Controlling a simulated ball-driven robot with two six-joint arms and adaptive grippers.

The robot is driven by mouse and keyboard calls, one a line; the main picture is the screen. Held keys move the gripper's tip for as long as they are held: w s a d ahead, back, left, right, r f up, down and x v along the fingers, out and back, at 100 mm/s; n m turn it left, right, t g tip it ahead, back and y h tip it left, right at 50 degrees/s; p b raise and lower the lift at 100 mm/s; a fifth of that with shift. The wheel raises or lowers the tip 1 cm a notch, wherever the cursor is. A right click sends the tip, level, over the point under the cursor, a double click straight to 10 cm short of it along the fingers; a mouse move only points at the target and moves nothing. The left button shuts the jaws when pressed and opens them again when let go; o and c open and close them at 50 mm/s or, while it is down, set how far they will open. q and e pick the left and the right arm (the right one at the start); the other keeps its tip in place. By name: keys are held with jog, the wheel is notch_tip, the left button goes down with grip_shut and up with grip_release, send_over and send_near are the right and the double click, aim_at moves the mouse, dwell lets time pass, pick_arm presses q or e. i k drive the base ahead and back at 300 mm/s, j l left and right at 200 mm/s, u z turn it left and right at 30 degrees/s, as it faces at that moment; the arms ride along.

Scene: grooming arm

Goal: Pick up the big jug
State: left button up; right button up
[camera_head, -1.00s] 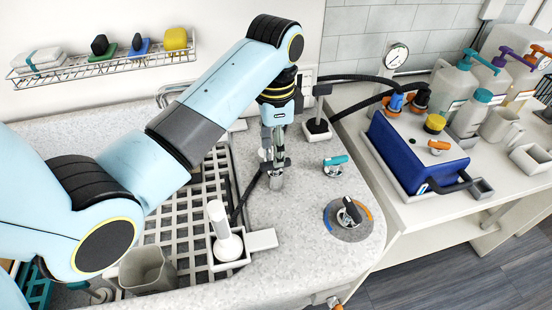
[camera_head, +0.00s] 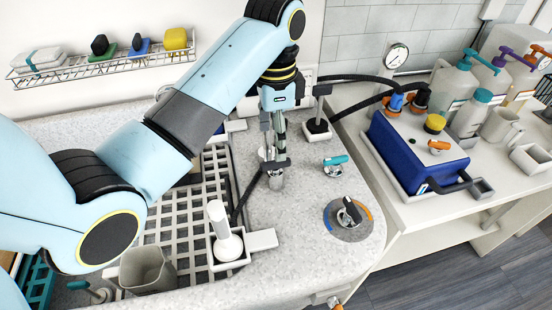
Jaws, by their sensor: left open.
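A grey jug (camera_head: 147,269) stands upright at the lower left, at the front end of the white grid rack. A smaller pale jug or cup (camera_head: 499,125) stands on the right-hand counter; I cannot tell for certain which is the big jug. My left gripper (camera_head: 275,155) points down over the speckled counter, near a small metal fitting, well behind and to the right of the grey jug. It is open and apart from both vessels. My left arm hides part of the rack. My right gripper is not in view.
A white brush-like tool (camera_head: 222,235) stands upright in a holder between the gripper and grey jug. A control knob (camera_head: 349,214) and dark hoses lie to the right. A blue box (camera_head: 410,160) and several pump bottles fill the right counter. A wire shelf (camera_head: 105,65) hangs at the back left.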

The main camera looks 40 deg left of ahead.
aim_at(144, 271)
jog(key=k+l, duration=0.8)
jog(key=k, duration=0.05)
